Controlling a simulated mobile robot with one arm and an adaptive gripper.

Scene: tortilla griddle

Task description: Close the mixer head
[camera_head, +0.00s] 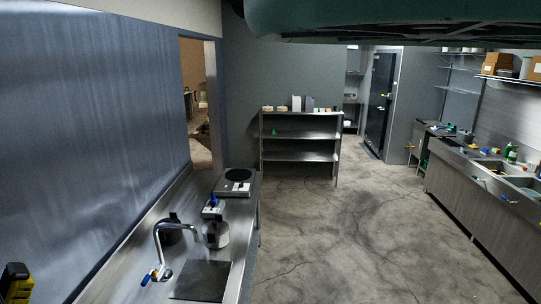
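No clearly recognisable mixer shows in the head camera view. A small white-and-grey appliance (212,211) with a blue top part stands on the steel counter (236,222) at the left. A light metal pot or bowl (216,234) is right in front of it. This may be the mixer, but it is too small to tell, and I cannot make out whether a head is raised or lowered.
A tap (172,242) and a dark sink area (202,280) are nearer on the counter. A hot plate (237,183) stands at its far end. A steel shelf (300,156) is at the back, another sink counter (480,205) at right. The concrete floor (350,235) between is clear.

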